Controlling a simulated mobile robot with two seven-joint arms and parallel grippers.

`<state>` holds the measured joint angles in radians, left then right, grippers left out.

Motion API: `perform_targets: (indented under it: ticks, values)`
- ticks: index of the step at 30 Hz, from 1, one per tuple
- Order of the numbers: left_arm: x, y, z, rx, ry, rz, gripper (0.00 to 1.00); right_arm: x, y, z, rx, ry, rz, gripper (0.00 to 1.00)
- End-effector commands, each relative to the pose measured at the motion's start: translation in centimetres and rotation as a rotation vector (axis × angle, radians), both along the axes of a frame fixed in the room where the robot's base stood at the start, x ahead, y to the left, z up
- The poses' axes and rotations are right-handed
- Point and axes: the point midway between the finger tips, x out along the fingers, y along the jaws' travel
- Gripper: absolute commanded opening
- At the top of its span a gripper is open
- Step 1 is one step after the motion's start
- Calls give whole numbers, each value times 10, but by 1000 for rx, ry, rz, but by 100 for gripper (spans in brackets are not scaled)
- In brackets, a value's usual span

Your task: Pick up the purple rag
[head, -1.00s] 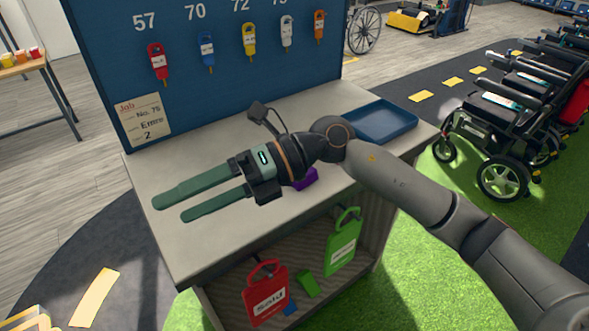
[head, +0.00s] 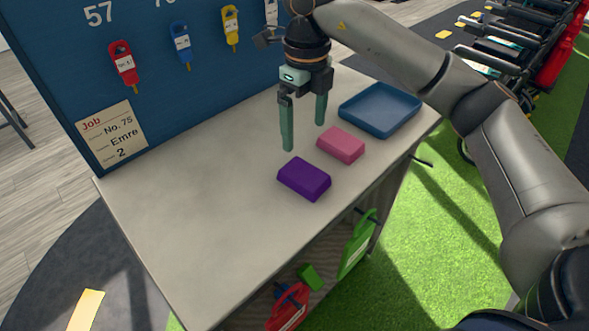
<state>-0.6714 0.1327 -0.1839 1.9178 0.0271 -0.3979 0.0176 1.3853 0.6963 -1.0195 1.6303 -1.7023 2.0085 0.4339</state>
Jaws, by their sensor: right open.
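The purple rag (head: 304,179) is a small folded block lying on the pale bench top (head: 190,220), near its front edge. My right gripper (head: 304,138) points down above the bench, behind the purple rag in the picture. Its two green fingers are spread apart with nothing between them. The fingers do not touch the rag. My left gripper is not in the view.
A pink block (head: 341,145) lies close to the right of the purple rag. A blue tray (head: 380,109) sits at the bench's right end. A blue key board (head: 60,60) rises behind. Red (head: 288,308) and green (head: 357,246) tags are on the shelf below. The bench's left part is clear.

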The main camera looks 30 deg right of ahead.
Motion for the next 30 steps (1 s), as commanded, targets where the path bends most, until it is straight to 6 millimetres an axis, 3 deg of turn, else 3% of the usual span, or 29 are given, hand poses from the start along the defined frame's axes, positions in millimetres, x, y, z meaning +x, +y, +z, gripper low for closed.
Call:
perform_targets:
  ticks: [9,16,24,30]
  values:
    - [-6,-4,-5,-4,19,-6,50,-1,1,-54,2,3,1,100]
    - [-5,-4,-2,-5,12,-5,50,-3,1,-71,2,3,3,100]
    - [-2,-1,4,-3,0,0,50,-6,3,-108,3,3,2,100]
    - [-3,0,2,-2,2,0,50,-6,3,-114,2,0,2,100]
